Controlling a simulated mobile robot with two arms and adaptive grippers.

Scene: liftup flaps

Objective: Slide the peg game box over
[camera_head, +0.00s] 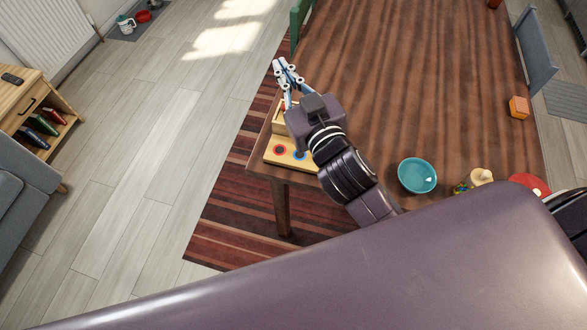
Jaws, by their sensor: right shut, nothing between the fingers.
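The peg game box (283,153) is light wood with red and blue round marks. It sits at the left end of the brown table (400,95), near the corner. I cannot tell whether the gripper touches the box.
A teal bowl (417,175), a pale wooden object (481,176) and a red disc (530,184) are on the table's near side. An orange block (518,107) is at the right. The table's middle is clear. A green chair back (297,22) stands at its left edge.

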